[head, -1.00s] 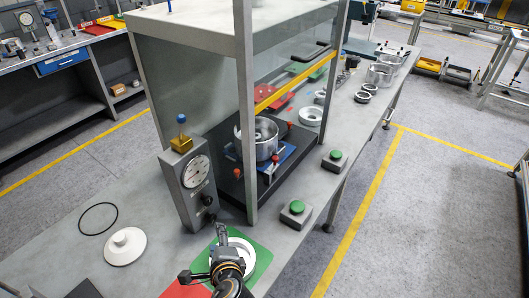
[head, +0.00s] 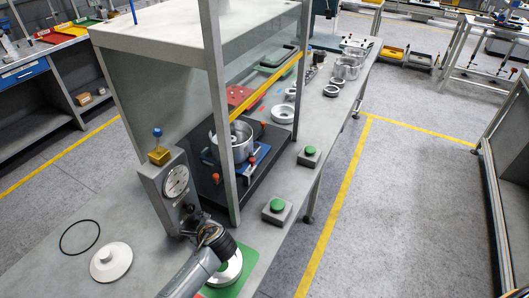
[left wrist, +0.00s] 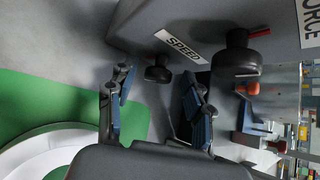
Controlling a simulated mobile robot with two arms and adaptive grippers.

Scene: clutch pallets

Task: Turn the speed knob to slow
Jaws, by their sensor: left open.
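The grey control box (head: 160,200) with a round dial stands beside the guarded press. In the left wrist view, the small black speed knob (left wrist: 158,73) sits on the box by the "SPEED" label (left wrist: 184,48). My left gripper (left wrist: 158,88) is open, with one finger to each side of this knob in the picture; I cannot tell whether they touch it. In the head view my left gripper (head: 198,228) is at the box's lower front, and the speed knob is hidden or too small to tell. Its pointer setting is not readable. My right gripper is not in view.
A larger black knob (left wrist: 238,60) is near the "FORCE" label (left wrist: 311,22). A frame post (head: 218,120) stands just right of the box. A green mat (head: 240,262) with a white ring lies under my arm. A green button (head: 277,206) is to the right.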

